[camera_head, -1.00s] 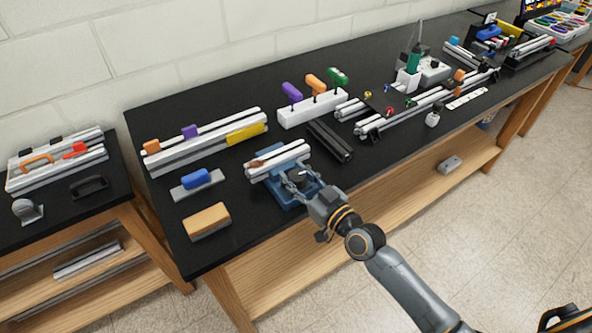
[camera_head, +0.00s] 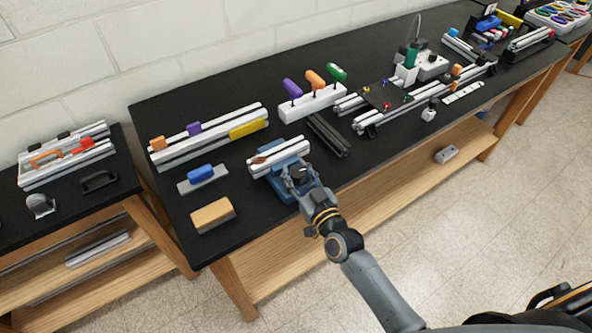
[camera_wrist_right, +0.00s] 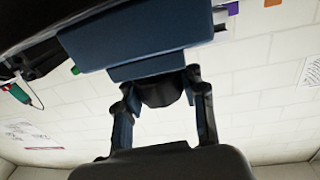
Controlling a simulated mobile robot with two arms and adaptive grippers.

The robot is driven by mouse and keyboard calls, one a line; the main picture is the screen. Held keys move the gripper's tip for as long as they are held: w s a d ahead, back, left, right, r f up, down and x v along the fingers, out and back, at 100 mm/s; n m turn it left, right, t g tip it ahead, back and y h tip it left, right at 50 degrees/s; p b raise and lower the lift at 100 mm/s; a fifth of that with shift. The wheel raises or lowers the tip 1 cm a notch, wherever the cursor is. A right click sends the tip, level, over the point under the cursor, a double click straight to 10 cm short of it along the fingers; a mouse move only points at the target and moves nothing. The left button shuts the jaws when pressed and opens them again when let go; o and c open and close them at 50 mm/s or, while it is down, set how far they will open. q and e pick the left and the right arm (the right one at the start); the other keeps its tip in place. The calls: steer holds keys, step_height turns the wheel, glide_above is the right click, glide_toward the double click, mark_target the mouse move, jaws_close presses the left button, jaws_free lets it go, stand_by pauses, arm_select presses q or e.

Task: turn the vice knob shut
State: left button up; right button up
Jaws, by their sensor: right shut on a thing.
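The blue vice (camera_head: 283,192) stands near the front edge of the black bench, with a pale aluminium extrusion (camera_head: 278,156) lying across its top. In the right wrist view the vice body (camera_wrist_right: 125,40) fills the upper middle. Its dark round knob (camera_wrist_right: 162,94) sits below the body, between my fingers. My right gripper (camera_head: 302,181) is at the front of the vice and shut on the knob, one finger on each side. In the head view the gripper mostly hides the knob. The jaw gap cannot be made out. My left gripper is not in view.
A tan block (camera_head: 213,216) and a blue-handled tool (camera_head: 201,174) lie left of the vice. Dark extrusions (camera_head: 328,135) lie to its right. Behind stand long rails with a yellow piece (camera_head: 248,127) and a white holder (camera_head: 312,103) with coloured handles. The bench front right of the vice is clear.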

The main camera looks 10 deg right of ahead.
steer(key=shift+f, duration=0.1)
stand_by(0.5)
steer(key=o, duration=1.2)
steer(key=shift+s, duration=0.1)
steer(key=shift+c, duration=0.2)
steer(key=shift+o, duration=0.3)
steer(key=v, duration=1.2)
steer(key=shift+d, duration=0.1)
